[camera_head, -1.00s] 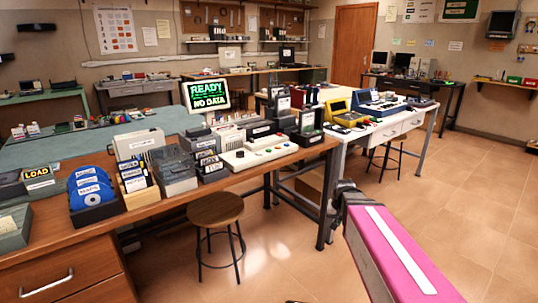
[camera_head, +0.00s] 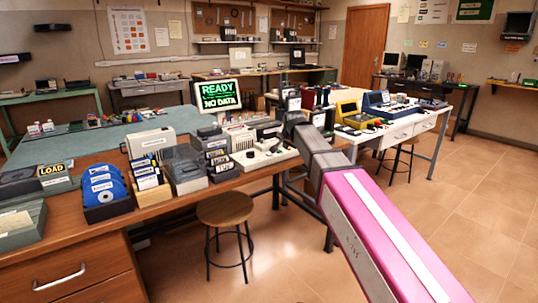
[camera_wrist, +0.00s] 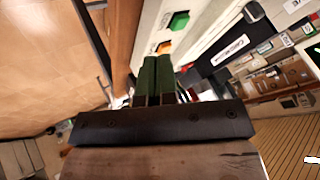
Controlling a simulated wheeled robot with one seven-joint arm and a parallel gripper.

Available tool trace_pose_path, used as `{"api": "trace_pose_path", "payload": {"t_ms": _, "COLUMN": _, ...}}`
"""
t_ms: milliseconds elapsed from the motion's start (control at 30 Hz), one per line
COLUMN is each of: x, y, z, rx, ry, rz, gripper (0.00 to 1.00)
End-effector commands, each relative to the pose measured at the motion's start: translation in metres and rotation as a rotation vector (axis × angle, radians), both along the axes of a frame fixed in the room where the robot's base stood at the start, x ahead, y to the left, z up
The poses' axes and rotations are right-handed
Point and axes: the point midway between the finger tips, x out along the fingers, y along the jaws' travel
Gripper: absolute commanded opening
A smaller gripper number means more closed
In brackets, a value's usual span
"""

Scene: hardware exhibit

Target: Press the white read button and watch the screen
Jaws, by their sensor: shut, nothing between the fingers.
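The screen (camera_head: 219,95) stands on the wooden bench in the head view and reads "READY" over "NO DATA" in green. The pale button console (camera_head: 244,161) lies to its lower right, partly covered by my arm's end. In the wrist view my gripper (camera_wrist: 156,60) is shut and empty, its dark green fingers close to the console (camera_wrist: 205,32). A green button (camera_wrist: 178,21) and an orange button (camera_wrist: 163,47) lie just beyond the fingertips. I cannot make out the white read button; it may be hidden by my fingers. Contact cannot be told.
A blue disc holder (camera_head: 105,205), small labelled boxes and a grey case crowd the bench left of the console. A round stool (camera_head: 225,209) stands in front. A white table (camera_head: 398,133) with yellow and blue devices is behind right. The tiled floor at right is clear.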

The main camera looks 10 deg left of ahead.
Motion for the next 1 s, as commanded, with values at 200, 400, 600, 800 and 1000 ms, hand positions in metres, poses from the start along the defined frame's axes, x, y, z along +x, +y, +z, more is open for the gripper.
{"api": "trace_pose_path", "payload": {"t_ms": 200, "x": 0.004, "y": 0.053, "z": 0.055, "rx": 0.082, "ry": -0.051, "rz": -0.012, "gripper": 0.0}}
{"api": "trace_pose_path", "payload": {"t_ms": 400, "x": 0.003, "y": 0.073, "z": 0.077, "rx": 0.119, "ry": -0.07, "rz": -0.016, "gripper": 0.0}}
{"api": "trace_pose_path", "payload": {"t_ms": 600, "x": 0.002, "y": 0.075, "z": 0.079, "rx": 0.125, "ry": -0.073, "rz": -0.019, "gripper": 0.0}}
{"api": "trace_pose_path", "payload": {"t_ms": 800, "x": 0.002, "y": 0.075, "z": 0.078, "rx": 0.124, "ry": -0.072, "rz": -0.018, "gripper": 0.0}}
{"api": "trace_pose_path", "payload": {"t_ms": 1000, "x": 0.002, "y": 0.074, "z": 0.068, "rx": 0.122, "ry": -0.07, "rz": -0.019, "gripper": 0.0}}
